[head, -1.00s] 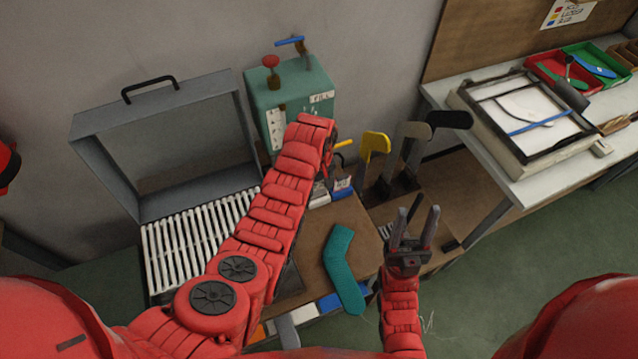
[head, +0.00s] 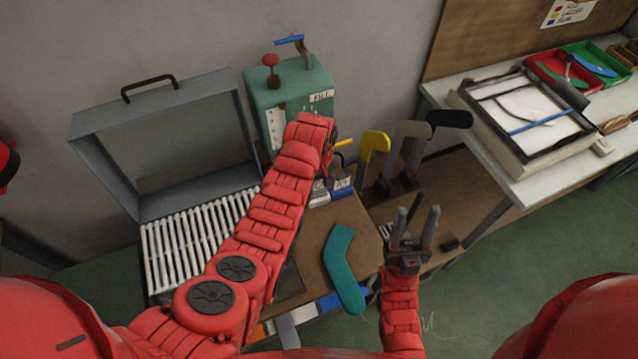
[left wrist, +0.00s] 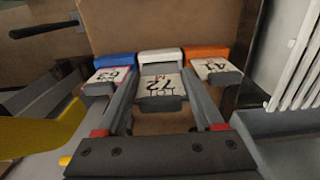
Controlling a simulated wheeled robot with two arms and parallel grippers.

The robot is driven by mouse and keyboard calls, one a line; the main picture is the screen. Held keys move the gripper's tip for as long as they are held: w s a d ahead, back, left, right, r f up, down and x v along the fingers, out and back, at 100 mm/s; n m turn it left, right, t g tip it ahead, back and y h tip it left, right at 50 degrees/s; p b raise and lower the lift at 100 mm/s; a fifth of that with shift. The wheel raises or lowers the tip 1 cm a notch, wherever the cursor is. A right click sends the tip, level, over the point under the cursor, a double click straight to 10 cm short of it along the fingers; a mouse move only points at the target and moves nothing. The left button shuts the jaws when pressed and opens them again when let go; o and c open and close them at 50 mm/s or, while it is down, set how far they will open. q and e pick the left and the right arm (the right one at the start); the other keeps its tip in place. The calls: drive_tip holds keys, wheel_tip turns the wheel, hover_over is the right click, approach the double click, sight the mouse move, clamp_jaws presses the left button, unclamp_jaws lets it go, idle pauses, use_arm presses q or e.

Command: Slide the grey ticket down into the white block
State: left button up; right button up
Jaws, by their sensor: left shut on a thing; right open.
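In the left wrist view the white block (left wrist: 161,56) stands between a blue block (left wrist: 115,60) and an orange block (left wrist: 206,52). A grey ticket with a pale face marked 72 (left wrist: 160,86) lies right at the white block. My left gripper (left wrist: 160,76) is shut on this ticket, one finger along each side. I cannot tell how deep the ticket sits in the block. In the head view my left forearm hides most of this gripper and the ticket. My right gripper (head: 415,228) is open and empty, right of the teal sock.
The teal sock (head: 344,270) lies on the brown bench. Yellow, grey and black foot forms (head: 374,145) stand right of the blocks. A green machine (head: 290,100) is behind, and a grey open-lidded box with white slats (head: 175,240) is at left.

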use_arm(q)
drive_tip(key=shift+b, duration=0.3)
idle(0.5)
drive_tip(key=shift+f+b, duration=1.3)
drive_tip(key=shift+f, duration=0.6)
drive_tip(key=o, duration=0.9)
drive_tip(key=shift+w+r, duration=0.1)
drive_tip(key=shift+r, duration=0.3)
wheel_tip(320, 180, up, 6)
drive_tip(key=shift+f+b, duration=0.1)
drive_tip(key=shift+b, duration=0.75)
wheel_tip(320, 180, up, 11)
drive_tip(key=p, duration=1)
drive_tip(key=shift+f, duration=0.1)
